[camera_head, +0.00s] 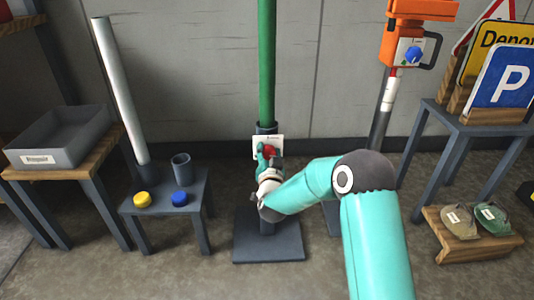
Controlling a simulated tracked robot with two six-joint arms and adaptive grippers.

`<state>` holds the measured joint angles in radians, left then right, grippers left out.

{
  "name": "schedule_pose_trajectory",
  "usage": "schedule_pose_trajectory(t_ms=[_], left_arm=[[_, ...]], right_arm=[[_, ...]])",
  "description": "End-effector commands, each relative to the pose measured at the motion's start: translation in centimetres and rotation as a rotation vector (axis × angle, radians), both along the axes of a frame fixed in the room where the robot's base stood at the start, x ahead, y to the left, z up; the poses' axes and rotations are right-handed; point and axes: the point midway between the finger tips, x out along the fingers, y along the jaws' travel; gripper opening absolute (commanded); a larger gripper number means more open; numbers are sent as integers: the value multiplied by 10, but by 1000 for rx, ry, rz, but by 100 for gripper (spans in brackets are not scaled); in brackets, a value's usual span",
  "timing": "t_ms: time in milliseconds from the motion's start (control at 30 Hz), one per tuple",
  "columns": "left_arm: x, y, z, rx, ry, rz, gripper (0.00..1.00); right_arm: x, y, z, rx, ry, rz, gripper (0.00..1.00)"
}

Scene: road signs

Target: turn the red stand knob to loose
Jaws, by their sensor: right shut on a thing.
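The red stand knob (269,152) sits in front of a white label plate (275,141) on the dark collar of the stand. A green pole (267,60) rises from that collar, and a dark square base plate (270,249) carries the stand on the floor. My right gripper (265,155) is at the knob and shut on it. The gripper and wrist cover part of the knob and the plate, so the knob's exact setting cannot be read. My left gripper is not in view.
A low grey table (186,204) at left holds a yellow knob (142,199), a blue knob (180,198) and a grey cup (181,166). A grey tray (62,138) stands further left. An orange device (403,50) tops a post at right, near road signs (503,78).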

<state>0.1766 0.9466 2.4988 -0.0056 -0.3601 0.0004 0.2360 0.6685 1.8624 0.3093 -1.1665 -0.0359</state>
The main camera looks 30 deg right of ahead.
Motion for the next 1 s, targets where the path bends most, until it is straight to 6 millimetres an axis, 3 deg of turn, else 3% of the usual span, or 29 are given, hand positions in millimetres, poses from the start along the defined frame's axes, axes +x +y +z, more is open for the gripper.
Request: schedule_pose_trajectory(t_ms=[1000], left_arm=[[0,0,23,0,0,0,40]], right_arm=[[3,7,-1,-824,506,15,14]])
